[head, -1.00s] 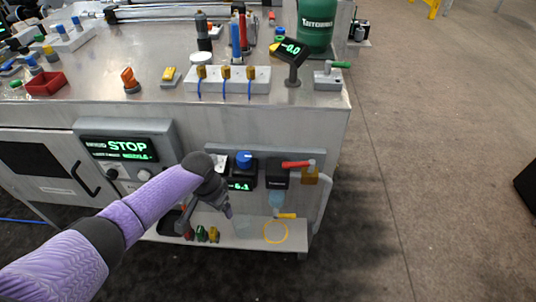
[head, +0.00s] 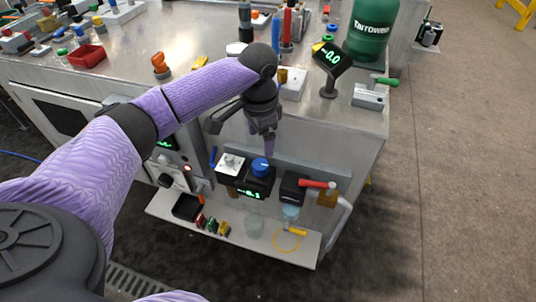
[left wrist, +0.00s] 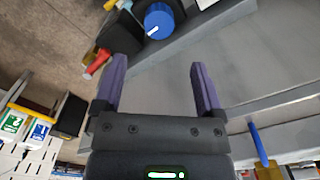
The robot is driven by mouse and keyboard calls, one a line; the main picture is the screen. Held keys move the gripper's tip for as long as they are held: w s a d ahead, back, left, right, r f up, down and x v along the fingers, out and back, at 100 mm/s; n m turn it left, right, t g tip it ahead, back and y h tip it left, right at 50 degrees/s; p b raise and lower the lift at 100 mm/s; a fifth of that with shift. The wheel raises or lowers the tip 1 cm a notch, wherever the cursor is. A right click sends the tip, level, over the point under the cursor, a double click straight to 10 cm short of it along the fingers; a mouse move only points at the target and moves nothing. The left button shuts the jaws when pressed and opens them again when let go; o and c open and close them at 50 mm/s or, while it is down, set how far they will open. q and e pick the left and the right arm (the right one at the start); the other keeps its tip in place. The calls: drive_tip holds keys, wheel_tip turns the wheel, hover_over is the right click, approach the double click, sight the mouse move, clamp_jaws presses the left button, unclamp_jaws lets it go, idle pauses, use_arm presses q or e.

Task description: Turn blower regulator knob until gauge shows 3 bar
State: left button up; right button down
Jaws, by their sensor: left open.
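The blue regulator knob (head: 261,166) sits on top of a black regulator body on the front panel of the bench. Below it, a green digital gauge (head: 252,194) has digits too small to read surely, something like 0.1 or 6.1. My left gripper (head: 268,146) is above and close to the knob in the head view, fingers pointing down. In the left wrist view, its two purple fingers (left wrist: 158,65) are apart with nothing between them. The blue knob (left wrist: 159,20) with a white mark lies beyond the fingertips, not touched. My right gripper is not in view.
A red-handled valve (head: 318,184) is right of the regulator, and a white-plated switch (head: 231,162) is left. A shelf (head: 270,251) below carries small coloured items and a clear cup. A separate display (head: 330,57) reading about 0.0 stands on the bench top.

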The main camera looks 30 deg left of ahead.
sight(260, 163)
use_arm(q)
drive_tip(key=f+b, duration=0.3)
drive_tip(key=f, duration=0.5)
drive_tip(key=shift+s, duration=0.2)
drive_tip(key=shift+f, duration=0.4)
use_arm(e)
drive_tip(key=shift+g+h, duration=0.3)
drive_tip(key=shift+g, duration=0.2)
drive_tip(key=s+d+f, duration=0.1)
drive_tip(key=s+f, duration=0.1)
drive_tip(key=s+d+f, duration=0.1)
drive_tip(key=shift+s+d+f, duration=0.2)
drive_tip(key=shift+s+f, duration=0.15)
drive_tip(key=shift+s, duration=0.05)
